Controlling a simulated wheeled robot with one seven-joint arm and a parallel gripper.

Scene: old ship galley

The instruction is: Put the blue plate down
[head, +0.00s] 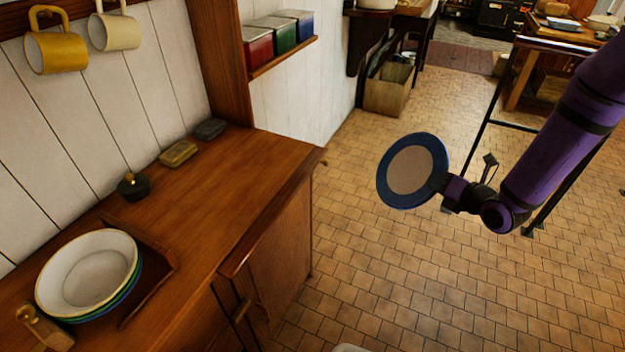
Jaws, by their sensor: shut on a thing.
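The blue plate (413,171) has a dark blue rim and a paler brownish centre. It is tilted steeply, face toward the camera, in the air over the tiled floor. My gripper (443,184) is shut on the plate's right edge, at the end of my purple arm. The fingertips are small and partly hidden against the rim. The wooden counter (240,185) stands to the left, apart from the plate.
The counter's middle is clear. Mugs (57,42) hang above. A crate (389,92) stands on the floor.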

